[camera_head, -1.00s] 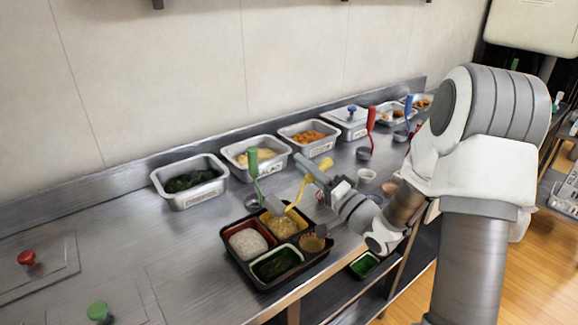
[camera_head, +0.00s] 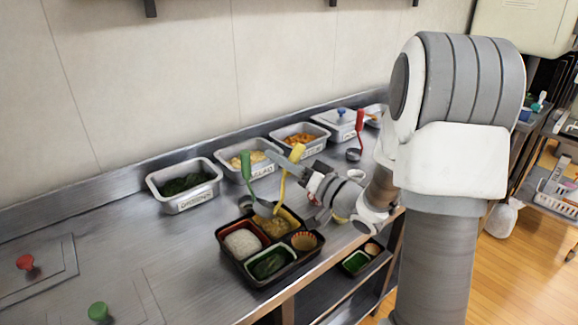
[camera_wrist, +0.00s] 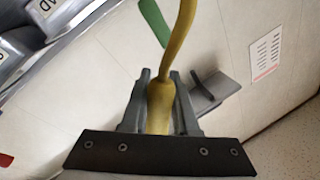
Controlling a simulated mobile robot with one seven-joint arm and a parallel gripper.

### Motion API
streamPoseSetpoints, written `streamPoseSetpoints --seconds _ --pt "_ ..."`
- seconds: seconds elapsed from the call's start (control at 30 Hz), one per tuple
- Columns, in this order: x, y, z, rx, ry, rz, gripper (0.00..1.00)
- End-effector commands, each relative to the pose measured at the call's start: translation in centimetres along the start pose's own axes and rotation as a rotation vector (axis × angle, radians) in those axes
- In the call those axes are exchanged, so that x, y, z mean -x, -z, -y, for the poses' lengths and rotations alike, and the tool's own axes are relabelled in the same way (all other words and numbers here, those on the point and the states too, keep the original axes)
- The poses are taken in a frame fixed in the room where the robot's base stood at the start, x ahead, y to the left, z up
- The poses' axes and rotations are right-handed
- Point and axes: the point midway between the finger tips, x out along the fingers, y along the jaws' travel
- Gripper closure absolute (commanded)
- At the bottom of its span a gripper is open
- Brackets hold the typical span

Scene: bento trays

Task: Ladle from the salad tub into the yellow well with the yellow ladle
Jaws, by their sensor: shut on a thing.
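My gripper (camera_head: 291,166) is shut on the handle of the yellow ladle (camera_head: 284,190); the wrist view shows the yellow handle (camera_wrist: 161,105) between the fingers. The ladle hangs tilted, its grey bowl at the back edge of the bento tray (camera_head: 247,275), by the yellow well. The yellow well (camera_head: 297,223) holds yellowish food, partly hidden by the ladle. I cannot tell whether the ladle bowl holds anything or touches the food. The salad tub (camera_head: 264,172), a labelled metal pan of pale yellow salad, stands behind my gripper.
The tray also has a red well (camera_head: 226,237) of rice, a green well (camera_head: 284,272) of greens and a small round cup (camera_head: 304,241). A green ladle (camera_head: 246,168) stands close left of the yellow one. A greens tub (camera_head: 187,205) stands behind.

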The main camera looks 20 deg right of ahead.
Motion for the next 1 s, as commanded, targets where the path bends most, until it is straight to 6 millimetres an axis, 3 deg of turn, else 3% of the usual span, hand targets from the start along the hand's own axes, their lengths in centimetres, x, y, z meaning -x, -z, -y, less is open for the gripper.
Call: streamPoseSetpoints --seconds 0.47,0.5,0.63,1.0 --pt "-1.8 -2.4 6.8 0.641 0.003 0.168 1.0" --pt "-2.0 -1.1 7.3 0.629 -0.001 0.166 1.0" --pt "-2.2 0.0 8.0 0.623 -0.001 0.166 1.0" --pt "-2.3 0.6 8.4 0.619 -0.001 0.165 1.0"
